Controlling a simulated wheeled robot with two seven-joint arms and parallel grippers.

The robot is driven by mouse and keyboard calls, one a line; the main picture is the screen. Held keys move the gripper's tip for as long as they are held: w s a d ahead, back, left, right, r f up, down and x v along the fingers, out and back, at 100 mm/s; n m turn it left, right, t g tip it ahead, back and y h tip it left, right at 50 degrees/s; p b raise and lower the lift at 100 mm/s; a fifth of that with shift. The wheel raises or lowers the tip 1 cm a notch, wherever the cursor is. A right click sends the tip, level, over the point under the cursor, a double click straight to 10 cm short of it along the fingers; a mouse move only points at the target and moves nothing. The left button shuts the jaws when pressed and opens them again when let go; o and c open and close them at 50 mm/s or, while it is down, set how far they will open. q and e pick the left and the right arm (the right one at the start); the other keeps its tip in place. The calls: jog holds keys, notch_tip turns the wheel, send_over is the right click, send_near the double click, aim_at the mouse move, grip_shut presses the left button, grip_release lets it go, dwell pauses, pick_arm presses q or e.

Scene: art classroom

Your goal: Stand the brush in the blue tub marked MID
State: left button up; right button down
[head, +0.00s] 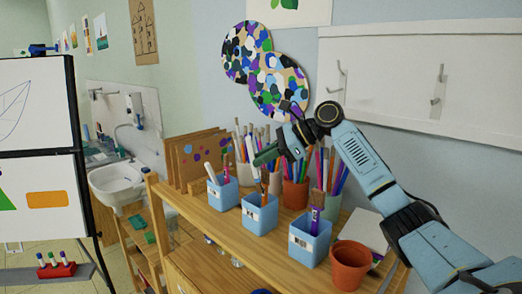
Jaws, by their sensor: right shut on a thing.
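Three blue tubs with white labels stand in a row on the wooden shelf top: the left tub (222,195), the middle tub (260,219) and the right tub (309,247). The label lettering is too small to read. My right gripper (266,158) is over the middle tub, pointing left and down, shut on a thin orange-brown brush (264,181). The brush is roughly upright, with its lower part at the middle tub's mouth. I cannot tell how deep it reaches. The left tub holds a white marker-like item; the right tub holds a purple-handled one. My left gripper is out of view.
Pots crowded with pencils and brushes, including a terracotta one (295,194), stand close behind the tubs. An empty-looking terracotta pot (350,268) stands at the front right. A wooden rack (193,158) is at the back left. An easel (40,150) stands far left.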

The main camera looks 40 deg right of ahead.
aim_at(263, 169)
notch_tip(263, 169, down, 4)
jog(key=shift+r+b, duration=0.25)
jog(key=shift+b, duration=0.15)
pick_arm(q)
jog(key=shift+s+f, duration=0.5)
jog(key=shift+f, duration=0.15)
pick_arm(e)
jog(key=shift+a+f, duration=0.2)
jog(key=shift+f, duration=0.3)
jog(key=shift+a+f, duration=0.15)
jog(key=shift+f, duration=0.35)
jog(key=c, duration=1.4)
grip_release()
jog(key=shift+o, duration=0.2)
